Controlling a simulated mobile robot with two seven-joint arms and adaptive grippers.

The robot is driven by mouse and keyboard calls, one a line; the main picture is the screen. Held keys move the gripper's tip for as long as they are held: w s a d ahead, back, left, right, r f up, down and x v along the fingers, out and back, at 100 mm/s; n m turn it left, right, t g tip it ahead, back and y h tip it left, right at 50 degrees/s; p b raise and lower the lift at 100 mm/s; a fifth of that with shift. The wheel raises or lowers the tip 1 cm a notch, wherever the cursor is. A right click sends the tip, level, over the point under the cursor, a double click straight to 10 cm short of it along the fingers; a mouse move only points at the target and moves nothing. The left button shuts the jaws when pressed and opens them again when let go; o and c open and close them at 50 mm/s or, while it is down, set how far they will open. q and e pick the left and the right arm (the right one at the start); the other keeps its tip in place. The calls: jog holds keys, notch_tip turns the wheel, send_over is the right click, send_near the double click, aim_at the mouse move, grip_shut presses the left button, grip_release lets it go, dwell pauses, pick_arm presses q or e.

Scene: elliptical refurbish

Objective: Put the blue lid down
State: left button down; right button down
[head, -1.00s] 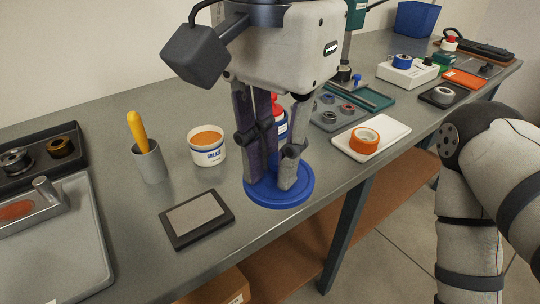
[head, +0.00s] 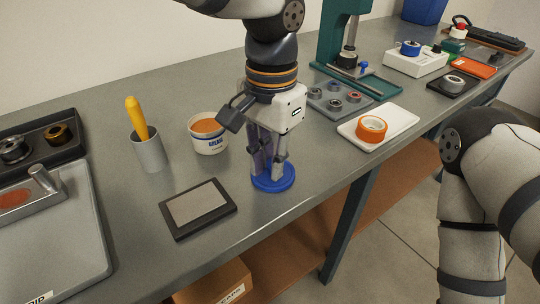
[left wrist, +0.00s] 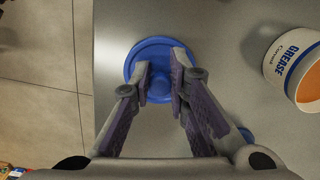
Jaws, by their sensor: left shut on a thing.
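The blue lid (head: 287,184) is a round disc with a raised knob, low at the bench's front edge, right of the dark pad. My left gripper (head: 268,172) points down and is shut on the lid's knob. In the left wrist view the lid (left wrist: 136,62) lies flat between the fingertips (left wrist: 160,80), near the bench edge. I cannot tell whether its underside touches the bench. The open tub labelled GREASE (head: 209,145) stands behind and to the left; it also shows in the left wrist view (left wrist: 285,60). My right gripper is not in view.
A dark-framed pad (head: 197,208) and a grey cup (head: 149,153) with a yellow-handled tool stand to the left. A white tray (head: 400,124) with orange tape (head: 371,129) lies to the right. The bench (head: 330,172) is bare between lid and tray.

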pick_arm(q)
jog(key=c, duration=1.5)
grip_release()
jog(key=shift+f, duration=0.1)
jog(key=shift+c, duration=0.2)
notch_tip(320, 180, up, 12)
jog(key=shift+r, duration=0.2)
jog(key=shift+d, duration=0.1)
